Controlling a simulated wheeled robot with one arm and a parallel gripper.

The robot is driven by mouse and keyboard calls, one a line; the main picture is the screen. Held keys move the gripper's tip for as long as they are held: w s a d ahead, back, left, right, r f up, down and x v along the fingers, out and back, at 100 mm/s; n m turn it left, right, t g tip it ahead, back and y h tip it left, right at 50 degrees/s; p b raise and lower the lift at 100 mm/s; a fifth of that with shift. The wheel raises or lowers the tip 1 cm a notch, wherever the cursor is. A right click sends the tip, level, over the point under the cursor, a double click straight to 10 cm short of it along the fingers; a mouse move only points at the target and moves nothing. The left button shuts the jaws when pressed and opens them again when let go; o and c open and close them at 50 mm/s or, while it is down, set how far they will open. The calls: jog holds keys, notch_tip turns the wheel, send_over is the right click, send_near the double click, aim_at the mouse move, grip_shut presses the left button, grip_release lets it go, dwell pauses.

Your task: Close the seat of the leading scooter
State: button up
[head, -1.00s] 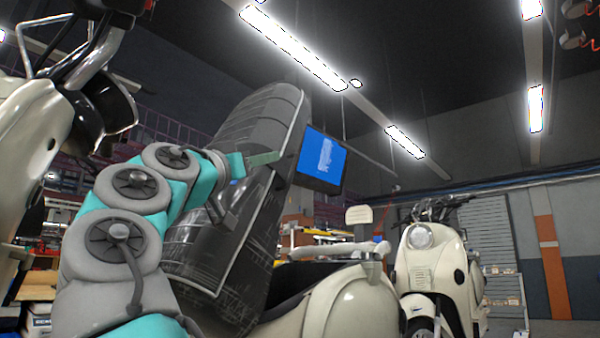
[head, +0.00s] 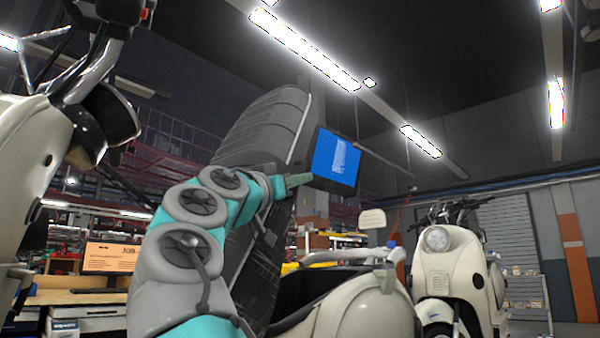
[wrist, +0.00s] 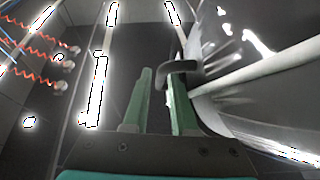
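The scooter in front of me has a cream body (head: 372,314) with an open dark seat well (head: 312,290). Its dark seat (head: 262,122) stands raised and steeply tilted. My gripper (head: 300,181) is at the seat's right edge, with my arm crossing in front of the seat. In the wrist view the green fingers (wrist: 162,85) stand apart with a gap between them. A dark hooked bar (wrist: 181,70) lies at the right finger's tip, and a pale rail runs off to the right. I cannot tell whether the fingers touch the seat.
Another cream scooter (head: 455,270) faces me at the right. A cream scooter front with handlebars (head: 85,85) is close on the left. A blue screen (head: 335,160) hangs behind my gripper. Workbenches (head: 85,297) stand at the back left.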

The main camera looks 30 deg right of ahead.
jog(key=shift+w+d+r, duration=0.35)
jog(key=shift+d, duration=0.2)
grip_shut()
dwell(1.1)
